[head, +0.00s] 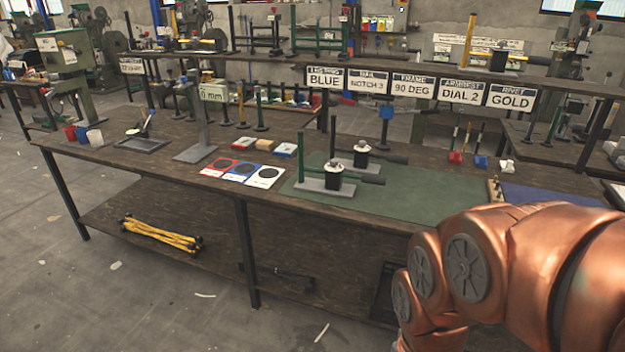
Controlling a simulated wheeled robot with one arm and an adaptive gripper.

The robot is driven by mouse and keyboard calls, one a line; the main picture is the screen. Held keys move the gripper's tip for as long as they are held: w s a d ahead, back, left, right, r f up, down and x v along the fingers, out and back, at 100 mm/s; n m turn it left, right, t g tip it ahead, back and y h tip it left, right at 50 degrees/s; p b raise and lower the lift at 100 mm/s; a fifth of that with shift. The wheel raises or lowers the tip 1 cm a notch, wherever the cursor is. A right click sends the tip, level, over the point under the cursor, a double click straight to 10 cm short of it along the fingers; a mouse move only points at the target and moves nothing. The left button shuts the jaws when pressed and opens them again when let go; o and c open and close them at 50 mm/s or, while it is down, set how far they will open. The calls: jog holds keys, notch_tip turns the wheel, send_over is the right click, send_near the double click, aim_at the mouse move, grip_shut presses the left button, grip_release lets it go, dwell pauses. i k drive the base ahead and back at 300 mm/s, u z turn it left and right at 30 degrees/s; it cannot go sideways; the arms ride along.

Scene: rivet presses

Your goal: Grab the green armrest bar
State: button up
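Several thin green bars show, and I cannot tell which one is the armrest bar. Green posts (293,28) also stand on the upper shelf. My copper-coloured arm fills the lower right. My gripper is outside the picture.
Signs (410,87) hang from the shelf, reading BLUE, NOTCH 3, 90 DEG, DIAL 2 and GOLD. Red, blue and white cards (243,172) lie left of the mat. A yellow folded frame (160,235) lies on the lower shelf. The floor at front left is mostly free.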

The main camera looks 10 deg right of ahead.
aim_at(332, 185)
jog(key=u, duration=0.4)
jog(key=i, duration=1.15)
jog(key=z, duration=0.05)
